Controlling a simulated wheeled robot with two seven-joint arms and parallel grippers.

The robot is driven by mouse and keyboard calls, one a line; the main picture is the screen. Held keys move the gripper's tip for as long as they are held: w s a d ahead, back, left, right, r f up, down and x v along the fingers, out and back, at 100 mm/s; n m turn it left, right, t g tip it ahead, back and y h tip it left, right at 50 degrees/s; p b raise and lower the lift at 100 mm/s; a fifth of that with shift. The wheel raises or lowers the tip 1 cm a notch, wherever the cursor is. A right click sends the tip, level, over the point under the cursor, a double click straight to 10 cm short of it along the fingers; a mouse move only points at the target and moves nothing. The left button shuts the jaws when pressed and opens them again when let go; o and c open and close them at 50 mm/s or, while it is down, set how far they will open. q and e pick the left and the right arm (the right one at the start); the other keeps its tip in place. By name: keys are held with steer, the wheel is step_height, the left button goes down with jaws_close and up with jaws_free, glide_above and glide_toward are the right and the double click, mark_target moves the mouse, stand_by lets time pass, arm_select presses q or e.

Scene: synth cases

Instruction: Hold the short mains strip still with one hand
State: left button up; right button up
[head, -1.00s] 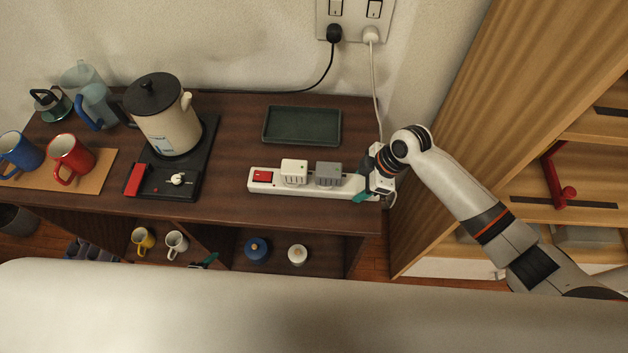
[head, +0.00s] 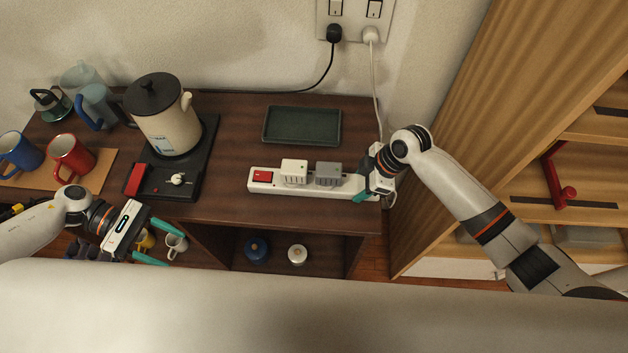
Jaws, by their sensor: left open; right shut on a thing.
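The short white mains strip (head: 338,192) lies on the dark wooden top in the head view. It has a red switch (head: 262,176) at its left end. A white plug (head: 294,171) and a grey plug (head: 328,174) sit in it. My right gripper (head: 363,192) is shut on the strip's right end and hides that end. My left gripper (head: 150,241) is open and empty, in front of the counter's front edge at the lower left, well apart from the strip.
A kettle (head: 167,125) stands on a black base left of the strip. A dark green tray (head: 301,125) lies behind the strip. Red (head: 71,157) and blue (head: 20,152) mugs stand at the far left. A white cable (head: 377,95) runs from the wall socket down behind my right gripper.

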arm_select(q)
step_height(320, 180, up, 4)
steer(key=s+m+g+y, duration=0.1)
steer(key=n+t, duration=0.2)
steer(key=t, duration=0.2)
glide_toward(284, 166)
step_height(284, 166, down, 2)
steer(key=shift+d+f+h, duration=0.1)
steer(key=shift+h, duration=0.2)
steer(key=shift+w+d, duration=0.15)
steer(key=shift+d, duration=0.35)
steer(key=shift+x, duration=4.25)
steer(key=c, duration=1)
steer(key=shift+a, duration=0.1)
